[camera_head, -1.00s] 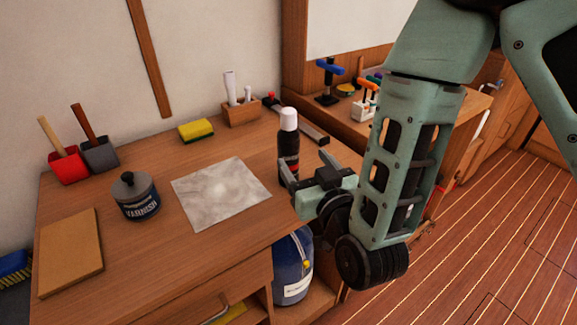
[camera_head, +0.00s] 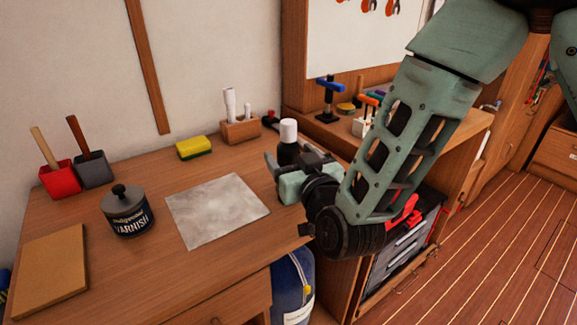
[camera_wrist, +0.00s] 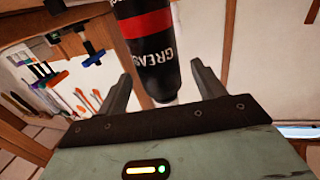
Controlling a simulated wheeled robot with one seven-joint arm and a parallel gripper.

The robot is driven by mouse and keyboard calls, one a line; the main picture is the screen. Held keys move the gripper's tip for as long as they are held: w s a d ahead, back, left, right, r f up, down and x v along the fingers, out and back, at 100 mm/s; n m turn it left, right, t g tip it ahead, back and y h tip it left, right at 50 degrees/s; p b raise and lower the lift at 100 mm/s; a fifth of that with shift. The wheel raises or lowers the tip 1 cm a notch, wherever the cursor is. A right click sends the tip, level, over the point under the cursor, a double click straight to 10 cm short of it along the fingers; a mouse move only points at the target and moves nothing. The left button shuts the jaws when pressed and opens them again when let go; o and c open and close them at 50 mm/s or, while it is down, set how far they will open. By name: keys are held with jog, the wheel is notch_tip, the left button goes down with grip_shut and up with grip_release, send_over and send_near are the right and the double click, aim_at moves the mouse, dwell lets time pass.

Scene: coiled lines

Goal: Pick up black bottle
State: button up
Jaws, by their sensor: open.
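The black bottle (camera_head: 288,150) with a white cap stands upright on the wooden desk, and its lower part is hidden behind my gripper in the head view. In the wrist view the bottle (camera_wrist: 148,45) shows a red band and the letters "GREAS". My gripper (camera_head: 290,163) is at the near side of the bottle. In the wrist view its two open fingers (camera_wrist: 162,80) point toward the bottle, which appears between and beyond them. I cannot tell whether either finger touches it.
A grey sheet (camera_head: 215,210), a varnish tin (camera_head: 128,212) and a yellow sponge (camera_head: 193,147) lie to the left on the desk (camera_head: 110,275). A wooden holder (camera_head: 240,129) stands behind the bottle. A blue container (camera_head: 291,285) sits below the desk.

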jog(key=shift+x, duration=1.8)
jog(key=c, duration=1.2)
jog(key=shift+r, duration=0.15)
